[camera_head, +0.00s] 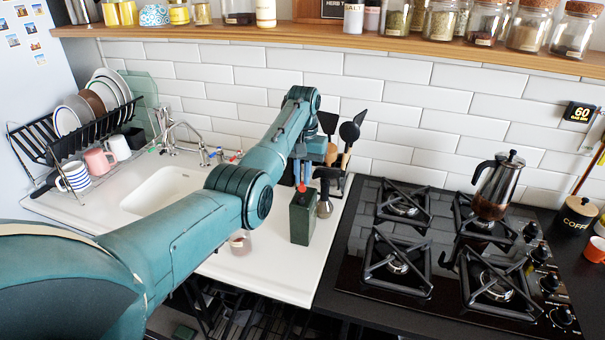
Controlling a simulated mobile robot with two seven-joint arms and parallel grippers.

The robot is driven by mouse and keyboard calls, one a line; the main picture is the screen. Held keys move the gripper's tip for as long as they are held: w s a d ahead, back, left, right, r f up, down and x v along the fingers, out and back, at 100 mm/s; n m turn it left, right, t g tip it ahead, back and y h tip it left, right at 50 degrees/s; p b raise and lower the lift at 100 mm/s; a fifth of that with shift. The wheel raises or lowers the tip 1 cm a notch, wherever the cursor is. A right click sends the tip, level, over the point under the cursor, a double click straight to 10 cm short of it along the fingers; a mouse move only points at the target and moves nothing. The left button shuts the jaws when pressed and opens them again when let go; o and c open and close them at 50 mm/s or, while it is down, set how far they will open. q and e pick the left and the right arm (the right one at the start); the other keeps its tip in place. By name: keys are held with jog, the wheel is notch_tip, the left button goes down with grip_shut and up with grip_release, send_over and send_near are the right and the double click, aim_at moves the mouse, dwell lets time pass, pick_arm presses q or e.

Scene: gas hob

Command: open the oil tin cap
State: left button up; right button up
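The oil tin (303,219) is a dark green upright box on the white counter, left of the hob. A small red cap (302,187) shows at its top. My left arm reaches in from the left, and my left gripper (306,178) points down right at the top of the tin, by the cap. The arm and wrist partly cover the fingers, and I cannot tell whether they are open or closed on the cap. My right gripper is not in view.
A utensil holder with dark spoons (350,132) stands close behind the tin. The gas hob (436,255) is to the right, with a moka pot (497,187) on it. The sink (160,190) and dish rack (75,140) are left. A small glass (240,242) stands on the counter.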

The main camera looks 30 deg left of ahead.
pick_arm(q)
jog(key=o, duration=0.5)
jog(key=shift+f, duration=0.1)
jog(key=r+b, duration=0.1)
jog(key=r, duration=1.2)
jog(key=shift+w+r+b, duration=0.1)
jog(key=shift+w+b, duration=0.1)
jog(key=shift+b, duration=0.15)
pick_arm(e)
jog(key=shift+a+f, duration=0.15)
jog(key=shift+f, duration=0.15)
